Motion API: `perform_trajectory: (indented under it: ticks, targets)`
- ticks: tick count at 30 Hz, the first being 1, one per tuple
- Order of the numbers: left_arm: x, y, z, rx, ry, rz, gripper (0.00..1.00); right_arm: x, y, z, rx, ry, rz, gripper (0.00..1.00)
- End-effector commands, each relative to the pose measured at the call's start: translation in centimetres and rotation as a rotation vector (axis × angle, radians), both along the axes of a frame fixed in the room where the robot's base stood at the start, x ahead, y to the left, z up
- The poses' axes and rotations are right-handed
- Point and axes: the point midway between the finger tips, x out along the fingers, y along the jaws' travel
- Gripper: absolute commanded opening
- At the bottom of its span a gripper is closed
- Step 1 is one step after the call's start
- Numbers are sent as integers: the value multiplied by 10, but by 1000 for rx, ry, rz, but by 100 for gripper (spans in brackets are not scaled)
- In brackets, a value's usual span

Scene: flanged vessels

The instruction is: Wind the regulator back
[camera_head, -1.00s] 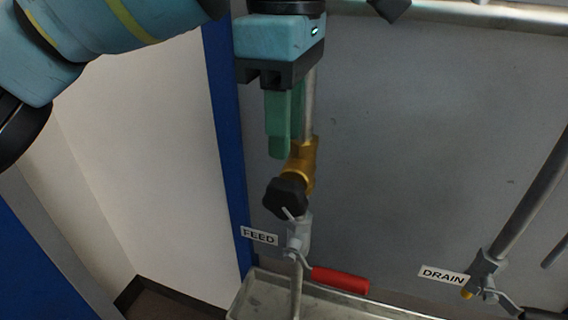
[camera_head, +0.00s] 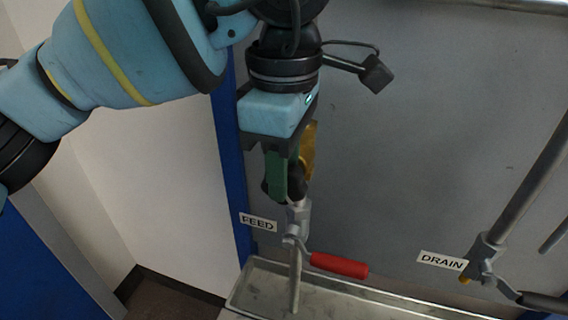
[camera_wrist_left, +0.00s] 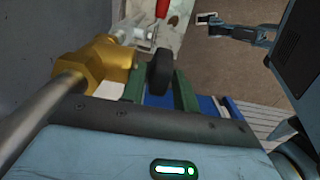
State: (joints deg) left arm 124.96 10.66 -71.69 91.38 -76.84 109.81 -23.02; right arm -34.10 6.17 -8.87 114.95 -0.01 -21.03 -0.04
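The regulator has a brass body (camera_wrist_left: 105,60) on a grey pipe and a black knob (camera_wrist_left: 160,72). In the head view the brass (camera_head: 309,150) shows partly behind my left gripper (camera_head: 284,190), whose fingers point down and cover much of the knob (camera_head: 297,188). In the left wrist view my left gripper (camera_wrist_left: 161,88) has its green fingers apart, one on each side of the knob. I cannot tell whether they touch it. A dark jointed part (camera_wrist_left: 235,28) at the wrist view's top right may be my right arm; its fingers are unclear.
Just below the knob is the FEED label (camera_head: 258,222) and a valve with a red lever (camera_head: 339,265). A metal tray (camera_head: 250,284) lies underneath. The DRAIN label (camera_head: 442,260) and valve are at right. A blue post (camera_head: 229,150) stands close at left.

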Motion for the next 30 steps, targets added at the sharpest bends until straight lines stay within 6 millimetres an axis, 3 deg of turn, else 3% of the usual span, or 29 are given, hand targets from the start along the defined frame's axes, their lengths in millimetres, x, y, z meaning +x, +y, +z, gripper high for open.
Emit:
perform_trajectory:
  ticks: [4,12,22,30]
  targets:
    - [0,0,0,0,0,0,30,0,0,0,0,-1,0,43]
    - [0,0,0,0,1,0,0,0,0,0,0,-1,0,43]
    - [1,2,0,-53,20,0,0,-1,0,-2,0,3,-1,43]
    - [3,7,-2,-228,78,1,0,-5,0,-8,0,14,1,43]
